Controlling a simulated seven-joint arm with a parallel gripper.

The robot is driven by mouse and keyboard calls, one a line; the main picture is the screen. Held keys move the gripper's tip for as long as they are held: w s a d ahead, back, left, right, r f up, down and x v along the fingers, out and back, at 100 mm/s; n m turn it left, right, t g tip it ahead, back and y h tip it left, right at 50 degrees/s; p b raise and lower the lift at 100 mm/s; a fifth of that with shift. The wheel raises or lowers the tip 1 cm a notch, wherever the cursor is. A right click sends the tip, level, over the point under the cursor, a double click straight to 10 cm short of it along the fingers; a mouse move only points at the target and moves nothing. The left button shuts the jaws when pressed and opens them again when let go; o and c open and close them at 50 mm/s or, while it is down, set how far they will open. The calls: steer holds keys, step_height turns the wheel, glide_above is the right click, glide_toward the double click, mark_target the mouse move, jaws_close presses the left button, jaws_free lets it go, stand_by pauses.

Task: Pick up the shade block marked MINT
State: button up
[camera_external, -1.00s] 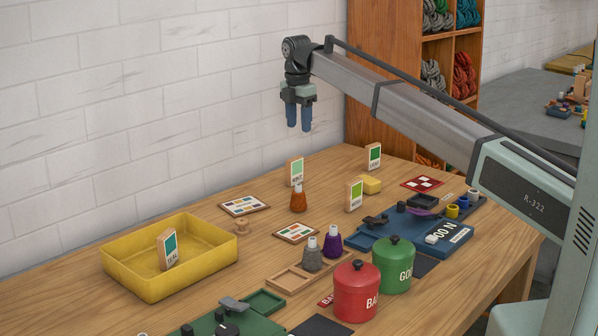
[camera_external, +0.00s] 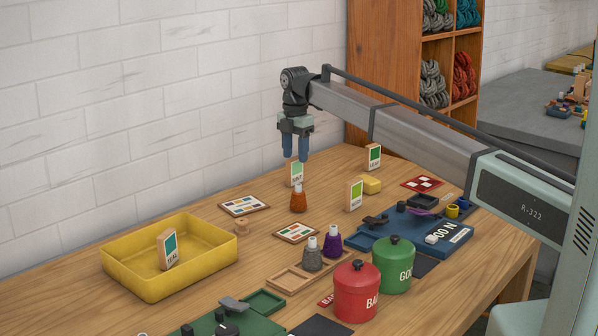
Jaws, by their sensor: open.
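The MINT block (camera_external: 297,176) is a small upright wooden block with a pale green patch, standing toward the back of the table behind an orange cone of yarn (camera_external: 298,200). My gripper (camera_external: 295,158) is open and points down, its blue fingertips at the block's top edge in the picture. The fingers cover part of the block's top. I cannot tell from this view whether they touch it or straddle it.
Other shade blocks stand upright: one at the back (camera_external: 374,157), one mid-table (camera_external: 354,195), and TEAL (camera_external: 167,249) in the yellow tray (camera_external: 200,279). A yellow piece (camera_external: 371,184) and colour card (camera_external: 244,205) lie nearby. Red (camera_external: 357,292) and green (camera_external: 393,267) canisters stand in front.

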mark_target(295, 158)
step_height(295, 158, down, 5)
steer(key=shift+w+a+r, duration=0.1)
steer(key=shift+c, duration=0.3)
jaws_close()
